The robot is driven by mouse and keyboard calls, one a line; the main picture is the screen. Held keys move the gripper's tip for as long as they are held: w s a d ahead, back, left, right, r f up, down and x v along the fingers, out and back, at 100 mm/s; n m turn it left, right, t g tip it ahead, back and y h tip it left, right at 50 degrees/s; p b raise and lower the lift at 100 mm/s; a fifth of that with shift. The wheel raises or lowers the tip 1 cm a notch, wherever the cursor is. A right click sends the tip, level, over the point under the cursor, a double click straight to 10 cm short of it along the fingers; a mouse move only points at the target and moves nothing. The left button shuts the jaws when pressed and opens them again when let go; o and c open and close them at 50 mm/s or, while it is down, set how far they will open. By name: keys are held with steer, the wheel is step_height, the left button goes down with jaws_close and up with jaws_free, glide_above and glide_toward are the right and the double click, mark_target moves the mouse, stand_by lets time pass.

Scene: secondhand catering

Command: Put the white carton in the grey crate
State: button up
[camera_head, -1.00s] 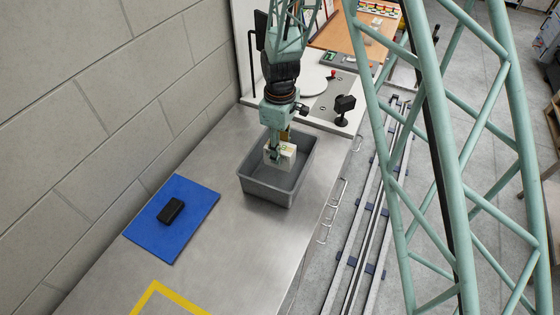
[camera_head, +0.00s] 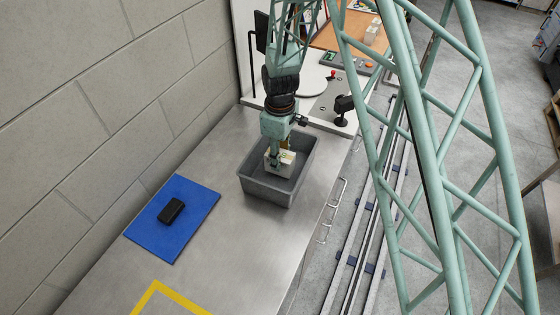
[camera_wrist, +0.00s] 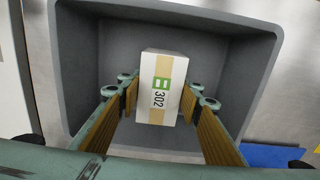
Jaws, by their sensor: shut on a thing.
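The white carton (camera_head: 281,163) is held between the fingers of my gripper (camera_head: 279,152), inside the walls of the grey crate (camera_head: 268,193). The wrist view shows the carton (camera_wrist: 160,68) with a tan strip, a green mark and the number 302, between the tan-padded fingers of my gripper (camera_wrist: 160,105). The grey crate (camera_wrist: 82,75) surrounds it there, with its floor partly hidden behind the carton. I cannot tell whether the carton touches the crate floor.
A blue mat (camera_head: 188,241) with a black box-shaped object (camera_head: 171,211) lies left of the crate on the steel counter (camera_head: 235,255). A yellow outline (camera_head: 155,290) marks the near counter. A black device (camera_head: 344,104) stands behind right. A block wall borders the left.

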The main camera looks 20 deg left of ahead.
steer(key=shift+f, duration=0.9)
steer(key=shift+f, duration=0.15)
steer(key=o, duration=1.1)
steer(key=shift+r, duration=0.25)
steer(key=shift+r+b, duration=0.8)
steer(key=shift+r, duration=5.1)
